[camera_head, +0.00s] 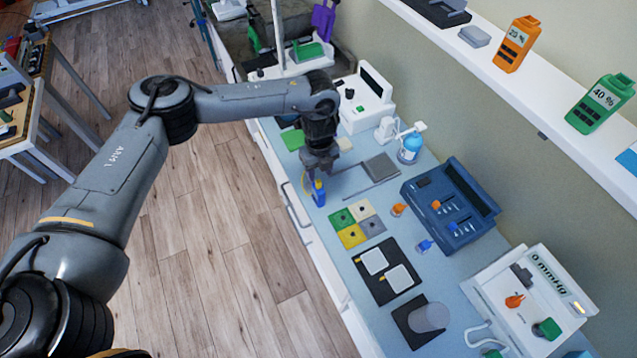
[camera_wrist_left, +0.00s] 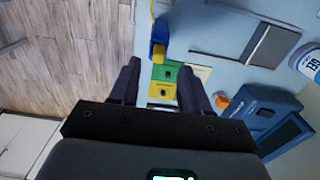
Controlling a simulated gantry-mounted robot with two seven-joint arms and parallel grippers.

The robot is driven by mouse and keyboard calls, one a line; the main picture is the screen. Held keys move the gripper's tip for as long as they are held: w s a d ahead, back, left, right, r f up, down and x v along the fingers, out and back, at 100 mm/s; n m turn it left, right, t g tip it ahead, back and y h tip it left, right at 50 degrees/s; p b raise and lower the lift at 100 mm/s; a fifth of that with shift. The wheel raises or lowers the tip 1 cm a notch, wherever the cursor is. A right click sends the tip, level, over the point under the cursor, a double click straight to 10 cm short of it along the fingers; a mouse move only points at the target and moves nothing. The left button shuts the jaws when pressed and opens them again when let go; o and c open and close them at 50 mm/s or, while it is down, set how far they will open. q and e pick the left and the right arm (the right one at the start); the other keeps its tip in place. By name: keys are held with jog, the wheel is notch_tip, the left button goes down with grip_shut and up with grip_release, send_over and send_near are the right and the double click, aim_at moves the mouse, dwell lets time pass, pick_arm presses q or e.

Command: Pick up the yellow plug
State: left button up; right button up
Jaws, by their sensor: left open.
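My left gripper (camera_head: 318,168) is open and points down over the near edge of the blue worktop. In the left wrist view its two fingers (camera_wrist_left: 161,82) are apart, with nothing visible between them. A small upright blue piece (camera_head: 318,194) with yellow on it and a thin yellow lead stands just below the gripper. In the left wrist view this blue piece (camera_wrist_left: 158,38) lies ahead of the fingertips, with a yellow end (camera_wrist_left: 161,55). It looks like the yellow plug in its holder, but I cannot tell for certain. My right gripper is not in view.
A four-coloured tile block (camera_head: 375,227) is beside it. An orange plug (camera_head: 398,209) and a blue plug (camera_head: 424,246) lie near a dark blue device (camera_head: 462,222). A black mat with white pads (camera_head: 379,283) is nearer. A blue-and-white bottle (camera_head: 410,148) stands behind.

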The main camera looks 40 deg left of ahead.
aim_at(318, 181)
pick_arm(q)
jog(key=shift+s+f, duration=0.15)
jog(key=shift+f, duration=2)
jog(key=shift+c, duration=0.5)
grip_shut()
